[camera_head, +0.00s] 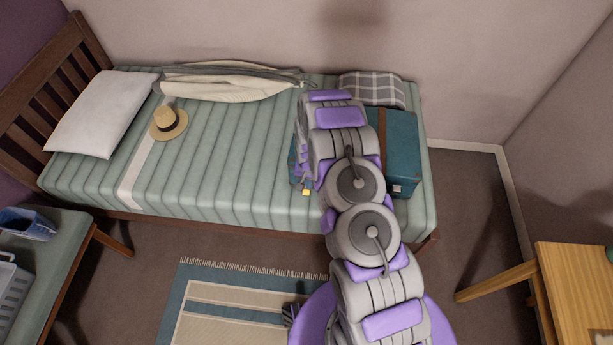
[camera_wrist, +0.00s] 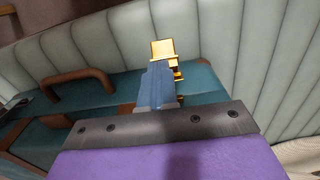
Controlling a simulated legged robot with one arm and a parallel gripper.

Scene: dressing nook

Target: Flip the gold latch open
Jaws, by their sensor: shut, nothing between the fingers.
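A teal suitcase (camera_head: 402,150) with a brown strap lies on the bed, partly hidden by my arm. A gold latch (camera_head: 306,192) shows at its front edge, left of my arm. In the wrist view the gold latch (camera_wrist: 163,49) is just beyond my fingertips, with more gold parts beside them on the right. The suitcase (camera_wrist: 100,110) and its brown handle (camera_wrist: 78,88) lie to the left. My gripper (camera_wrist: 159,70) is shut and empty, its fingers over part of the latch. I cannot tell whether they touch it. In the head view my arm hides most of the gripper.
The bed (camera_head: 230,150) holds a pillow (camera_head: 100,113), a straw hat (camera_head: 168,122), a garment bag (camera_head: 225,82) and a plaid cushion (camera_head: 372,88). A bench (camera_head: 62,270) stands at left and a wooden table (camera_head: 575,285) at right. The dark floor between bed and table is open.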

